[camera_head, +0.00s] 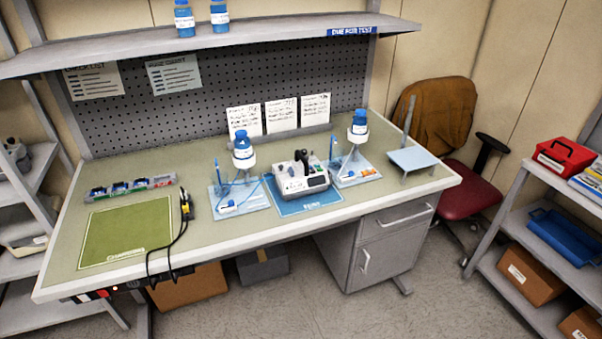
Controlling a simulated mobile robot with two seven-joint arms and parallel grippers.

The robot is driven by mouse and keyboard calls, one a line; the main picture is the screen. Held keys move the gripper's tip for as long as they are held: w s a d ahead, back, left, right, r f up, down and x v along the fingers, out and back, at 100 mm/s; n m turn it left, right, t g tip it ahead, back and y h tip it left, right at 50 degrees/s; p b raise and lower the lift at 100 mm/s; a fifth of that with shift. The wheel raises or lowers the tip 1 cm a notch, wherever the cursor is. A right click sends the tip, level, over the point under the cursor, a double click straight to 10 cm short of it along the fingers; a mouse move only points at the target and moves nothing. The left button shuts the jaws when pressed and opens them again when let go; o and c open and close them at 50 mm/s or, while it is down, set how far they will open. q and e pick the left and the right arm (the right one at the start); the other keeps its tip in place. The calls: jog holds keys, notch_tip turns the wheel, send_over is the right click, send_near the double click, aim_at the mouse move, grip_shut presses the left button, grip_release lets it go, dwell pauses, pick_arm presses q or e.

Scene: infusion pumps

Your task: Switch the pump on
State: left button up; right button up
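One infusion pump (301,180) stands on a blue mat (303,205) near the middle of the workbench. It is a pale box with dark parts and a black handle or clamp on top, and a front panel facing me. Its buttons and any display are too small to read, so I cannot tell whether it is on. Neither of my grippers is in view.
Bottle stands (238,196) and (354,173) flank the pump, each with a blue bottle. A green mat (127,232), parts tray (130,187) and yellow-black device with cable (186,206) lie left. An overhead shelf (215,46) spans the back. A chair (470,192) stands right.

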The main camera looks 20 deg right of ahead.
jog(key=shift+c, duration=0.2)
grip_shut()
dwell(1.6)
